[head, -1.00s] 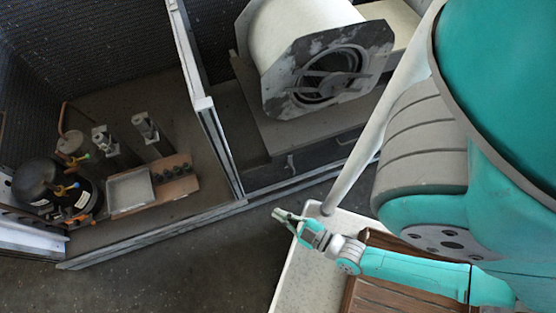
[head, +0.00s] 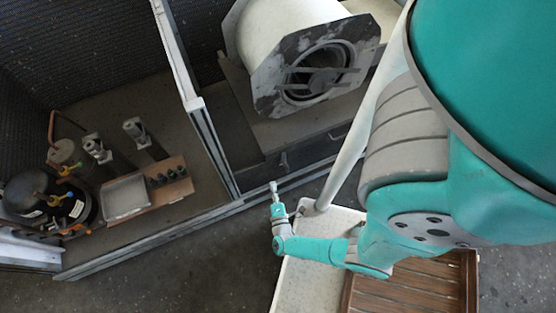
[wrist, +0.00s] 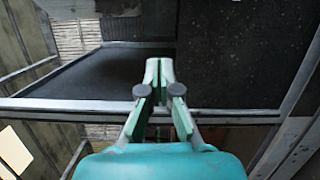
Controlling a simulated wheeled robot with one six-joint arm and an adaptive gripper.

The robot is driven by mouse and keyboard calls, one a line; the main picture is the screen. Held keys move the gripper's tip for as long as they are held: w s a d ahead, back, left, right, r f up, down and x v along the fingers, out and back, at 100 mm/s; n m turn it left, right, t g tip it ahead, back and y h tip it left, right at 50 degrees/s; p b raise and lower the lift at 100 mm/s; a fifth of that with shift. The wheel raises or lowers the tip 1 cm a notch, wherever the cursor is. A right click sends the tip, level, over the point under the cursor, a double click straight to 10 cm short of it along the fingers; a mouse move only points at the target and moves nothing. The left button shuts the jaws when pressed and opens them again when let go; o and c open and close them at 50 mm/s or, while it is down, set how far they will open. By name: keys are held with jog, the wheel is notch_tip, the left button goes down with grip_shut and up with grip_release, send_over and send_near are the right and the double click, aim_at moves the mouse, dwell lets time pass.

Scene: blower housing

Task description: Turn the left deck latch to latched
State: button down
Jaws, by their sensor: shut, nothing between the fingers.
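The blower housing (head: 298,60) is a white drum with worn octagonal end plates, standing on a deck at the upper middle of the head view. A small dark fitting (head: 284,160) on the deck's front face looks like the left deck latch; its turn position is too small to tell. My gripper (head: 273,186) is below and slightly left of it, apart from it, pointing up the picture. In the wrist view my gripper (wrist: 159,66) is shut and empty, its fingertips together. I cannot make out the latch in the wrist view.
A pale frame post (head: 193,100) divides the blower bay from the left bay. That bay holds a black compressor (head: 32,188), a grey tray (head: 125,197) and upright cylinders. A front rail (head: 150,243) runs along the bays. Open floor (head: 185,280) lies in front.

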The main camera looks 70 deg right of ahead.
aim_at(280, 153)
jog(key=shift+d, duration=0.2)
jog(key=shift+x, duration=4.9)
jog(key=shift+s+d+r, duration=0.1)
jog(key=shift+s+d, duration=1.15)
jog(key=shift+s, duration=0.25)
jog(key=shift+s, duration=0.1)
jog(key=shift+s+d+r, duration=0.15)
jog(key=shift+s+d, duration=0.1)
jog(key=shift+d, duration=0.05)
jog(key=shift+s+d, duration=0.2)
jog(key=shift+s, duration=0.1)
jog(key=shift+w+r, duration=0.1)
